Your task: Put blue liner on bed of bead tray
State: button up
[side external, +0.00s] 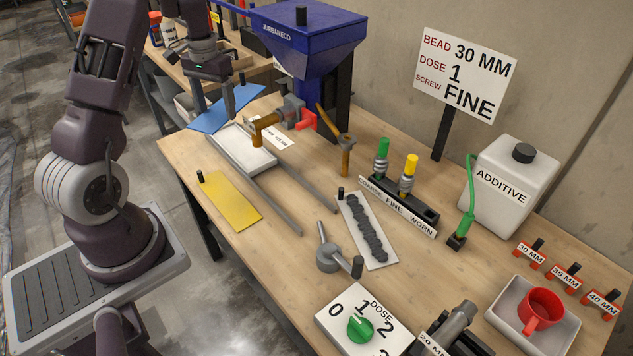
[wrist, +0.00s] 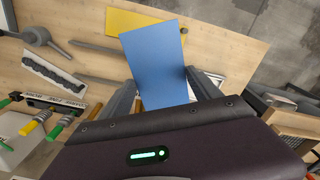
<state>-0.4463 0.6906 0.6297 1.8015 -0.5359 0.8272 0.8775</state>
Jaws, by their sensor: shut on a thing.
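The blue liner (side external: 207,115) is a flat blue sheet at the table's far left edge. My gripper (side external: 231,104) is shut on it and holds it tilted, above and behind the bead tray. In the wrist view the blue liner (wrist: 153,55) stretches out between the fingers of my gripper (wrist: 163,80). The bead tray (side external: 243,153) is a shallow white tray on the table with two grey rails running from it toward the front. Its bed looks bare. In the wrist view the liner and my gripper hide most of the tray.
A yellow sheet (side external: 231,202) with a black knob lies left of the rails. A brown-handled tool (side external: 268,131), a red part (side external: 303,117) and a hammer (side external: 345,148) stand close right of the tray. The blue hopper (side external: 309,38) rises behind. A bead sample plate (side external: 367,230) lies further forward.

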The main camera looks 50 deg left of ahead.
jog(key=d+r+m, duration=0.6)
jog(key=d, duration=0.5)
jog(key=w+d+f, duration=0.1)
jog(key=w+d, duration=0.3)
jog(key=d, duration=0.5)
jog(key=w+d, duration=0.4)
jog(key=d, duration=0.4)
jog(key=n, duration=1)
send_over(237, 157)
notch_tip(237, 157, down, 6)
jog(key=shift+f, duration=0.25)
notch_tip(237, 157, down, 17)
jog(key=shift+a+f, duration=0.1)
jog(key=shift+f, duration=0.3)
jog(key=shift+f, duration=0.4)
jog(key=o, duration=1.5)
jog(key=shift+c, duration=0.2)
